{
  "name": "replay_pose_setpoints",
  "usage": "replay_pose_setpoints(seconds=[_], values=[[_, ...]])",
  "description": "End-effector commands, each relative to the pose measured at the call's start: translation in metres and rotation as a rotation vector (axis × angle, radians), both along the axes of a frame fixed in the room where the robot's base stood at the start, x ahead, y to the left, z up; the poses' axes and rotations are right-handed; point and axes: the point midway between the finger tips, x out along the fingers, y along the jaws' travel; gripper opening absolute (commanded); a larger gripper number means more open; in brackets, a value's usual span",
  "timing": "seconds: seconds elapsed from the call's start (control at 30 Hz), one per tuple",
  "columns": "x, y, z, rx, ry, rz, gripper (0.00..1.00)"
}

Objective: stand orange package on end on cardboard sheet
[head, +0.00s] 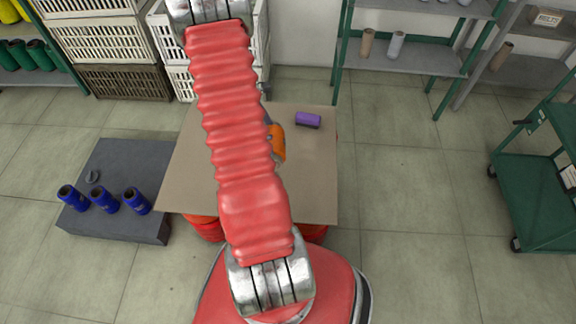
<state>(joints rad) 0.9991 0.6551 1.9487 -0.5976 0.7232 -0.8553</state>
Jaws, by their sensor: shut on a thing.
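The orange package (278,142) shows at the right edge of my red arm, over the cardboard sheet (312,180). Its left part is hidden behind the arm. A dark sliver of my gripper (268,118) shows at the package's upper end; the rest is hidden behind the arm. My gripper is shut on the orange package. I cannot tell whether the package touches the sheet or how it is tilted.
A purple package (308,119) lies on the sheet near its far right. Orange-red supports (207,228) show under the sheet. A dark grey platform (140,160) with blue bobbins (104,200) stands left. A green cart (535,200) stands right. Floor between cart and sheet is clear.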

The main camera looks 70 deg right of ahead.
Motion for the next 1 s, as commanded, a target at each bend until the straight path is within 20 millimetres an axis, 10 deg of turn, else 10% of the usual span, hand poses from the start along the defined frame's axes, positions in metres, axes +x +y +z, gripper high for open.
replay_pose_setpoints(seconds=[0.47,1.0], values=[[0.17,0.082,0.047,-0.001,-0.001,-0.161,0.41],[0.303,0.249,0.099,0.0,-0.001,-0.284,0.41]])
